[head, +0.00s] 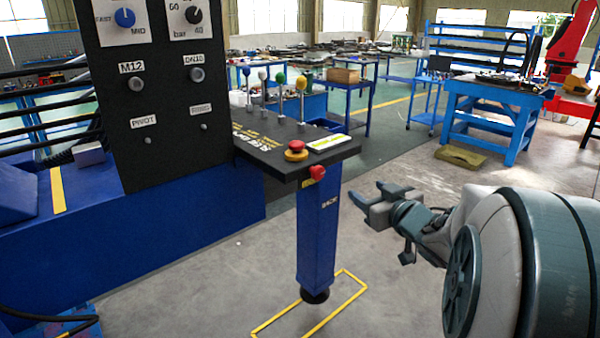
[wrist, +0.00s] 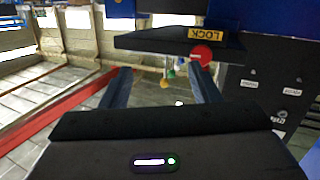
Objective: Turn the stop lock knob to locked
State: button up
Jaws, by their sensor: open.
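A red knob (head: 317,172) sits on the front edge of the dark console, at the top of a blue post (head: 318,235). Its turned position is too small to read. The wrist view, which looks upside down, shows a red round knob (wrist: 202,55) near the tip of the right-hand finger, beside a yellow label reading LOCK (wrist: 207,34). A second red button (head: 295,149) on a yellow base stands on the console top. My gripper (head: 372,204) is open and empty, right of the post and apart from the knob; its fingers (wrist: 160,80) also show in the wrist view.
Several colour-tipped levers (head: 280,85) stand on the console top (head: 270,135). A tall dark panel (head: 160,95) with dials rises at left. Yellow lines (head: 310,310) mark the floor under the post. Open floor lies right of the post; a blue workbench (head: 490,110) stands behind.

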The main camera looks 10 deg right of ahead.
aim_at(320, 174)
jog(key=w+a+n+y, duration=0.1)
jog(key=w+a+y, duration=0.1)
jog(key=w, duration=0.1)
jog(key=w+a+y, duration=0.2)
jog(key=w+a, duration=0.1)
jog(key=w+a+n+y+p, duration=0.1)
jog(key=w+a+y, duration=0.1)
jog(key=w+a, duration=0.1)
jog(key=shift+w+a+r+n+g, duration=0.15)
jog(key=shift+a+n+g, duration=0.05)
jog(key=shift+n+g, duration=0.1)
dwell(0.3)
jog(key=c, duration=1)
